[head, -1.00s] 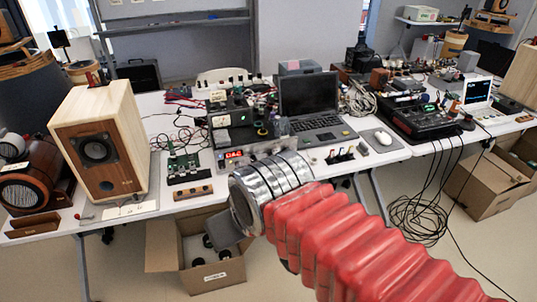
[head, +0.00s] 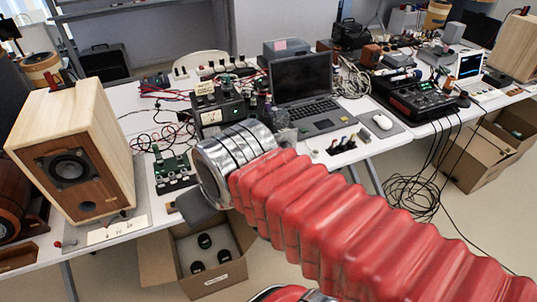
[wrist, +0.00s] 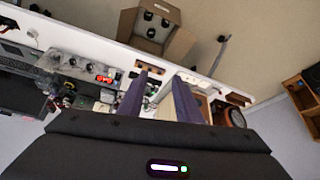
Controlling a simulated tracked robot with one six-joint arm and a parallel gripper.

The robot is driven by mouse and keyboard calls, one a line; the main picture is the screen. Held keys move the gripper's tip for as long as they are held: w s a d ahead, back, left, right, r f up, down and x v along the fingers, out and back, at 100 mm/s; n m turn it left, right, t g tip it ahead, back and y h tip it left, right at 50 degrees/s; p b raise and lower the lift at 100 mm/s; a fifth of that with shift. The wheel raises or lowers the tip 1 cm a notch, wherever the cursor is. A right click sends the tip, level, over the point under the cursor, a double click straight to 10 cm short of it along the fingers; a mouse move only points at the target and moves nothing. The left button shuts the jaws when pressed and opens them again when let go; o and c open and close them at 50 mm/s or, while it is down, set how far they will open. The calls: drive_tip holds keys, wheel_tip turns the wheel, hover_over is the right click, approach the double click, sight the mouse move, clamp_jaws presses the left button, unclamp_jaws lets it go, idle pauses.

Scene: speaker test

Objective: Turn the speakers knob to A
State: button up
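My gripper (wrist: 161,77) shows in the wrist view as two purple fingers standing apart with nothing between them. In the head view, my red ribbed arm ends in a metal collar, and the dark end part (head: 196,207) is over the table's front edge. A panel with a lit red display (wrist: 103,78) shows small in the wrist view, left of the fingers. In the head view my arm hides it. The speakers knob and its A mark cannot be made out. A wooden loudspeaker (head: 78,160) stands at the left of the table.
A laptop (head: 305,90), a mouse (head: 382,121) and a black mixer (head: 418,98) stand to the right. A green circuit board (head: 172,165) lies between loudspeaker and arm. An open cardboard box (head: 160,262) is on the floor below. Cables (head: 415,190) hang at the right.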

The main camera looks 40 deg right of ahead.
drive_tip(key=shift+o, duration=0.4)
drive_tip(key=shift+w, duration=0.1)
drive_tip(key=shift+o, duration=0.7)
drive_tip(key=w+d+f+n+t+h, duration=0.2)
drive_tip(key=w+d+f, duration=0.4)
drive_tip(key=w+d, duration=0.5)
drive_tip(key=w+d+f+n+t+h, duration=0.25)
drive_tip(key=w+d+f, duration=0.55)
drive_tip(key=d, duration=0.4)
drive_tip(key=d+f+n+t+y, duration=0.1)
drive_tip(key=d+f+n+t, duration=0.15)
drive_tip(key=d+f, duration=0.45)
drive_tip(key=s+d+f+m+t+h, duration=0.1)
drive_tip(key=s+d+f+t, duration=0.1)
drive_tip(key=s+f+t, duration=0.2)
drive_tip(key=s+f, duration=0.2)
drive_tip(key=s, duration=0.2)
drive_tip(key=shift+s+d+f+t, duration=0.15)
drive_tip(key=shift+d+f+t, duration=0.25)
